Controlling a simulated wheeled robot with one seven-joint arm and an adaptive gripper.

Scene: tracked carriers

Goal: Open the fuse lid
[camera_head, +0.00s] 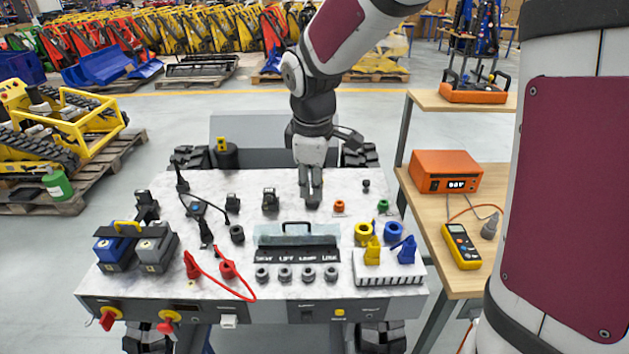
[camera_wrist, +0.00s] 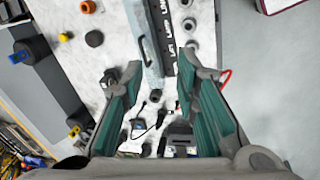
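The fuse lid (camera_head: 297,238) is a pale grey-blue panel with a dark bar handle (camera_head: 296,225), in the middle of the white bench top. It looks shut, though I cannot see beneath it. In the wrist view the lid (camera_wrist: 142,22) shows near the top centre, beyond the fingertips. My gripper (camera_head: 312,196) points down over the bench, behind the lid and slightly to its right, apart from it. In the wrist view my gripper (camera_wrist: 157,75) has its two teal-padded fingers wide apart with nothing held between them.
A dark label strip (camera_head: 297,256) and several grey round knobs (camera_head: 285,272) lie in front of the lid. Red cable plugs (camera_head: 228,269) are at front left. A white block (camera_head: 388,279) with yellow and blue parts is at right. Several small black fittings (camera_head: 270,199) stand behind.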

